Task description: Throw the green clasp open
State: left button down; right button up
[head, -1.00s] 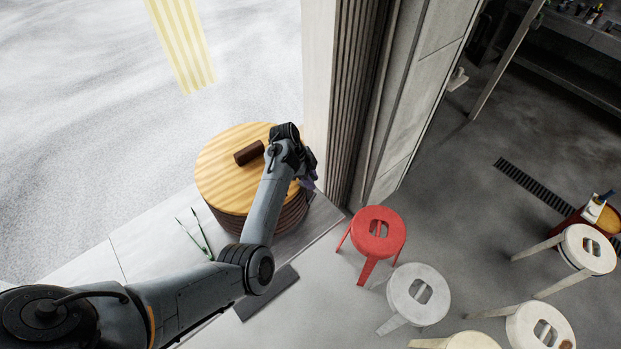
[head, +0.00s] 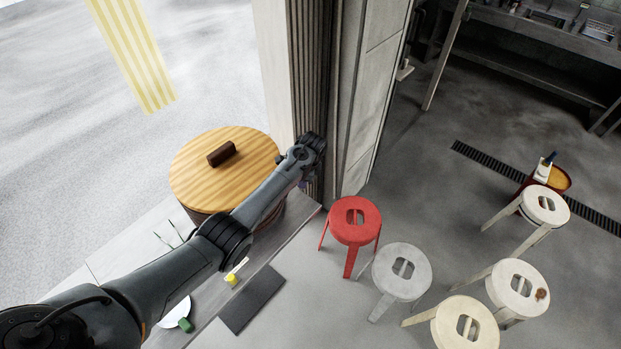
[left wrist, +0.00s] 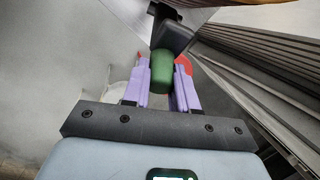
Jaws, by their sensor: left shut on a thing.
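In the left wrist view a green clasp (left wrist: 162,72), a short rounded grip on a dark bracket (left wrist: 172,32), sits between the purple fingers of my left gripper (left wrist: 163,80). The fingers are shut on the green clasp from both sides. In the head view my left wrist (head: 308,155) is at the dark ribbed edge of the wall opening, right of the steamer; its fingers and the clasp are hidden there. My right gripper is not in view.
A round steamer with a wooden lid (head: 222,165) and dark handle stands on the grey ledge (head: 290,222) beneath my arm. A red stool (head: 355,222), a grey stool (head: 400,272) and several cream stools stand to the right. A striped yellow cloth (head: 132,50) hangs upper left.

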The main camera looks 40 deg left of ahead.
pick_arm(q)
jog(key=shift+w+d+f, duration=0.15)
jog(key=shift+d+f, duration=0.4)
jog(key=shift+f, duration=0.15)
jog(key=c, duration=1.3)
grip_release()
jog(key=o, duration=0.4)
jog(key=shift+w+d, duration=0.1)
jog(key=shift+d, duration=0.1)
jog(key=shift+a, duration=0.15)
jog(key=shift+r, duration=0.1)
jog(key=v, duration=1)
jog(key=shift+r+b, duration=0.35)
jog(key=shift+b, duration=0.05)
